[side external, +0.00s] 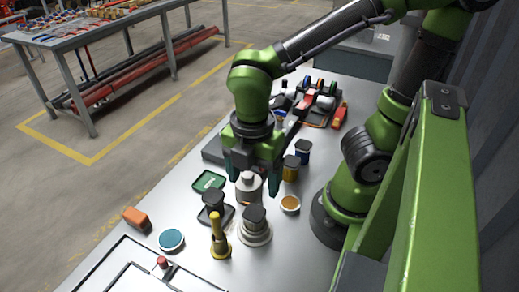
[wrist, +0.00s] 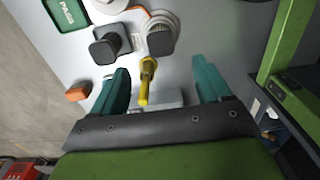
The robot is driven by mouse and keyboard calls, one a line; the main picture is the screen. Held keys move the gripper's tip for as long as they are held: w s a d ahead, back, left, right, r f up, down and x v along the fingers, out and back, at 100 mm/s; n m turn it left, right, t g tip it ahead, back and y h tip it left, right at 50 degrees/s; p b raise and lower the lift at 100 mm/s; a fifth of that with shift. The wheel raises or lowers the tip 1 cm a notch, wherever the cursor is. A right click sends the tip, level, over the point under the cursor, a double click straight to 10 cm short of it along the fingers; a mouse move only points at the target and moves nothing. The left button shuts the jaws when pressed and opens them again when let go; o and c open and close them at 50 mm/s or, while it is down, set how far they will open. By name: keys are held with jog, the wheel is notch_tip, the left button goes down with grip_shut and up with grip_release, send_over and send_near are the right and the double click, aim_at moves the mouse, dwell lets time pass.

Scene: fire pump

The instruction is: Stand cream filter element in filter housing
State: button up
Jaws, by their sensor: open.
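A pale, stepped round piece with a dark square cap, which looks like the cream filter element (side external: 255,226), stands upright on the table. Its wide pale round base looks like the filter housing (side external: 255,240). I cannot tell how deep the upper piece sits in it. In the wrist view the dark cap (wrist: 160,42) shows above the base ring. My gripper (side external: 254,184) is open, with nothing between its teal fingers, and is raised above the table. In the wrist view its fingers (wrist: 163,88) frame a yellow nozzle standing below.
The yellow nozzle (side external: 217,240) stands beside the pale base. Nearby are a dark-capped piece on a dark tray (side external: 213,200), a pale can (side external: 249,190), an orange-filled cup (side external: 290,203), a teal disc (side external: 171,240), an orange block (side external: 136,218) and a green tray (side external: 209,181).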

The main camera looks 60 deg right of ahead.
jog(key=w+d+r+m+t+y, duration=0.1)
jog(key=w+d+r+m+t, duration=0.1)
jog(key=m, duration=0.9)
jog(key=w+d+r+m+t+y, duration=0.1)
jog(key=w+d+r+m+t, duration=0.2)
jog(key=m, duration=0.8)
jog(key=d+r+t, duration=0.2)
jog(key=d+r, duration=0.1)
jog(key=r, duration=0.1)
jog(key=shift+w+d, duration=0.15)
jog(key=shift+w, duration=0.1)
